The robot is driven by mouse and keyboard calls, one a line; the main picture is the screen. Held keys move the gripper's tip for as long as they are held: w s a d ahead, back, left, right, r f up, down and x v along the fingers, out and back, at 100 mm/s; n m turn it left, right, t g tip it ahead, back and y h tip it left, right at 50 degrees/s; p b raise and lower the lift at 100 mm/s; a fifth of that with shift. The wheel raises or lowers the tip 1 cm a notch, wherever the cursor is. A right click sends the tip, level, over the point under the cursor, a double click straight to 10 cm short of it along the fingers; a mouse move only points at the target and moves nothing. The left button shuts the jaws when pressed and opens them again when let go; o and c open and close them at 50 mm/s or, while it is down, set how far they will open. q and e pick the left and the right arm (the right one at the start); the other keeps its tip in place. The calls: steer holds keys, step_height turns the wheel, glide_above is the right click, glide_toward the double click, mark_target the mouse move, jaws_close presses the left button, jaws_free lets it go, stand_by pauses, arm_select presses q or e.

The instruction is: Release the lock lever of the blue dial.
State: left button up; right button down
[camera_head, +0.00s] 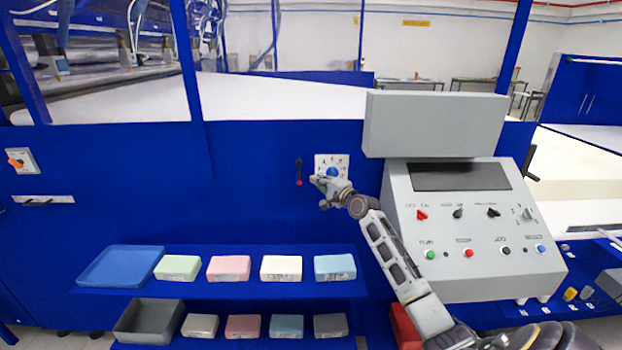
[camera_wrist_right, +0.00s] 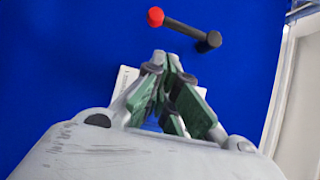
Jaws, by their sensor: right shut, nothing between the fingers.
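The blue dial (camera_head: 332,172) sits on a white marked plate (camera_head: 342,160) on the blue machine wall. The lock lever (camera_head: 299,170) is just left of the plate; it is dark with a red knob at its lower end, hanging down. My right gripper (camera_head: 317,182) is shut and empty, in front of the plate's lower left part, a little right of the red knob. In the right wrist view the lever (camera_wrist_right: 185,28) lies beyond the fingertips (camera_wrist_right: 168,60), apart from them. The gripper hides the dial there; a corner of the plate (camera_wrist_right: 124,79) shows. My left gripper is out of view.
A grey console (camera_head: 460,230) with buttons and switches stands close on the right. Below, blue shelves hold a blue tray (camera_head: 120,266), a grey bin (camera_head: 148,321) and several foam blocks (camera_head: 281,268). An orange switch (camera_head: 16,162) is far left. The wall left of the lever is clear.

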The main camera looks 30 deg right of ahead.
mark_target(299, 172)
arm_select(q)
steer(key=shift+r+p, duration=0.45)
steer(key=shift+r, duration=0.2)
arm_select(e)
steer(key=shift+w+a+r, duration=0.1)
steer(key=shift+w+a, duration=0.95)
steer(key=shift+a, duration=0.05)
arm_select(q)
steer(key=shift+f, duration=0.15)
arm_select(e)
steer(key=shift+w+f+b, duration=0.15)
steer(key=shift+f+b, duration=0.1)
steer(key=shift+b, duration=0.35)
steer(key=shift+s+a+r, duration=0.1)
steer(key=shift+s, duration=0.1)
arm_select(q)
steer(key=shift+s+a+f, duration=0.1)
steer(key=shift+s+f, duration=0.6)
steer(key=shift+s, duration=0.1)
arm_select(e)
steer(key=shift+w, duration=0.1)
arm_select(q)
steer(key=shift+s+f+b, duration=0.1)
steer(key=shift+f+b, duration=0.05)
steer(key=shift+b, duration=0.25)
arm_select(e)
steer(key=shift+w+m, duration=0.1)
steer(key=shift+m, duration=0.2)
